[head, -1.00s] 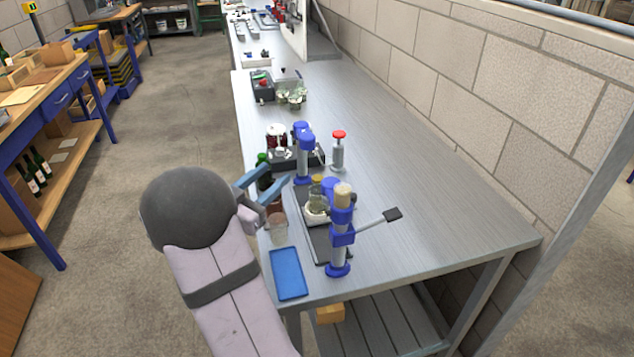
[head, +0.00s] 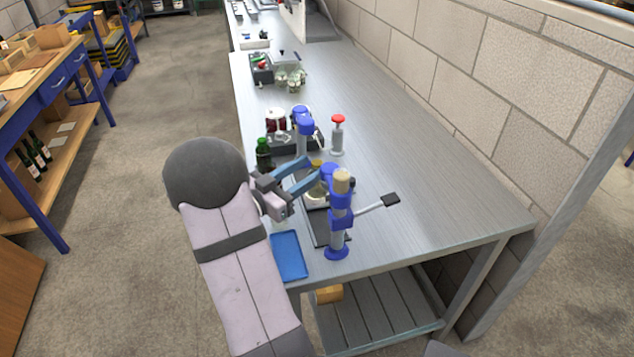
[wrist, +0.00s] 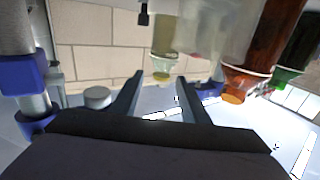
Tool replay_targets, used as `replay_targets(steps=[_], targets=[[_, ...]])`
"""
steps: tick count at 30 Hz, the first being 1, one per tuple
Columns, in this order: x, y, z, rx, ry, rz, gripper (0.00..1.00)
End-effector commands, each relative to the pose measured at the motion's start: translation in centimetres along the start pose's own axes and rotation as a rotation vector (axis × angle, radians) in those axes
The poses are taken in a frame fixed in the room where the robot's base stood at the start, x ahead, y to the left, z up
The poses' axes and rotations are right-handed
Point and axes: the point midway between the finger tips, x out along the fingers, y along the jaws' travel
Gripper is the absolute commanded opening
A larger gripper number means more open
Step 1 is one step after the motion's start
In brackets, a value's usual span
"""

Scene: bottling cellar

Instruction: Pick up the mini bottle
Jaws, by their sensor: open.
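In the wrist view the yellowish bottle end (wrist: 165,72) shows just beyond and between the open fingertips (wrist: 160,82). I cannot tell whether they touch it. A brown bottle (wrist: 262,60) and a green one (wrist: 296,62) show to the right there. The green bottle (head: 263,154) stands behind my gripper.
The near press (head: 339,215) with its side lever stands right beside my gripper. A second press (head: 301,128) and a red-topped grey device (head: 338,133) stand behind. A blue tray (head: 289,256) lies at the front edge. The bench's right side is clear.

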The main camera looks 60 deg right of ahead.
Motion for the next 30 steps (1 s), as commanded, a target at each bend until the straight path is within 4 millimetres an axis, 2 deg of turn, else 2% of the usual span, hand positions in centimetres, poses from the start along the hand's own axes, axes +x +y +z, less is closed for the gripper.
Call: replay_targets(steps=[4,9,18,23,24,30], targets=[[2.1,-0.1,0.0,0.0,0.0,0.004,0.41],[3.6,-0.1,0.1,0.001,0.0,0.001,0.41],[3.8,-0.2,0.1,0.001,0.0,-0.001,0.41],[3.8,-0.2,0.1,0.001,0.0,-0.001,0.03],[3.8,-0.2,0.1,0.001,0.0,-0.001,0.0],[3.8,-0.2,0.0,0.002,0.002,-0.001,0.0]])
